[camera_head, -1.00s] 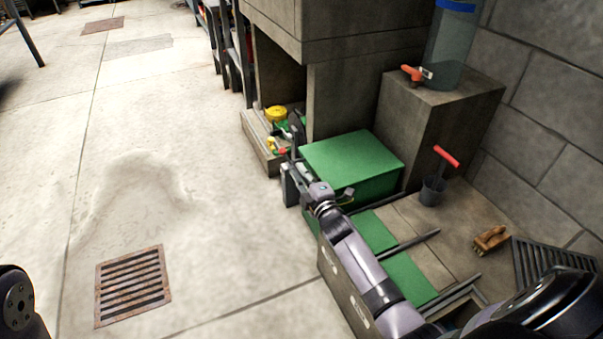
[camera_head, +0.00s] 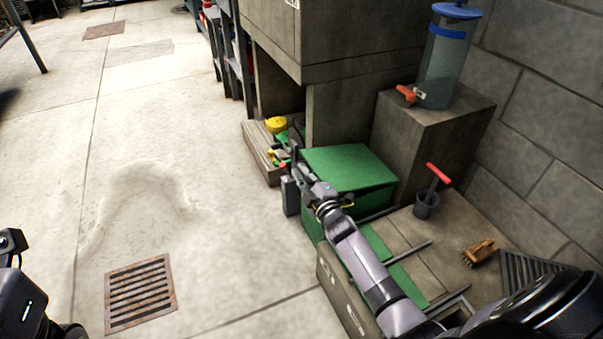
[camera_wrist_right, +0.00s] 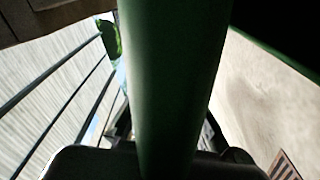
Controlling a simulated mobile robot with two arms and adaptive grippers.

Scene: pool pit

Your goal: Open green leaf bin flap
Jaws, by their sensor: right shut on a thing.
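The green leaf bin (camera_head: 313,220) stands on the floor in the middle of the head view, below a grey cabinet. Its green flap (camera_head: 348,167) is the flat panel on top; how far it stands open is hard to tell. My right gripper (camera_head: 292,172) is at the flap's left front edge, with its arm crossing in front of the bin. In the right wrist view a broad green edge of the flap (camera_wrist_right: 172,85) runs between the fingers, which are shut on it. Part of my left arm shows at the lower left; its gripper is not in view.
A grey block (camera_head: 425,130) with a clear cylinder (camera_head: 445,65) stands behind the bin. A red-handled tool in a small pot (camera_head: 427,205) and a brush (camera_head: 480,252) lie to the right. Open floor with a rusty grate (camera_head: 140,293) lies left.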

